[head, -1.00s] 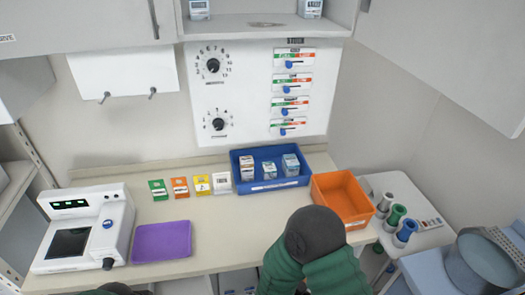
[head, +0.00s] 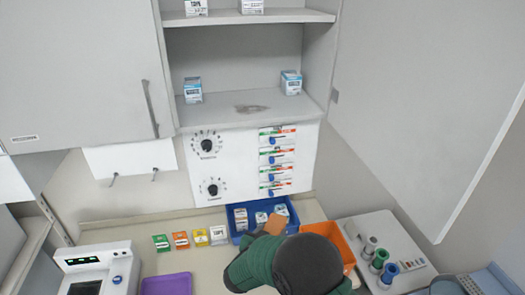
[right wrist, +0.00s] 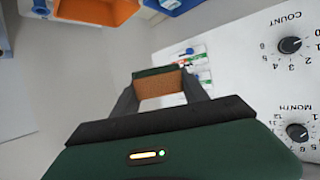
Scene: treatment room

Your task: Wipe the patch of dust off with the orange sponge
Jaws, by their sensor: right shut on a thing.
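The patch of dust (head: 252,109) is a dark smudge on the lower shelf of the open wall cabinet, between two small boxes. My right gripper (right wrist: 160,90) is shut on the orange sponge (right wrist: 164,83), which shows brownish orange between the fingers in the right wrist view. In the head view the sponge (head: 277,223) is in front of the blue bin, below the cabinet and apart from the dust. My right arm hides part of the gripper there. My left gripper is out of view.
White-blue boxes stand left (head: 193,92) and right (head: 291,83) of the dust. An open cabinet door (head: 425,90) spans the right side. A dial panel (head: 240,165) hangs below the shelf. The blue bin (head: 236,235) and orange bin (head: 338,233) sit on the counter.

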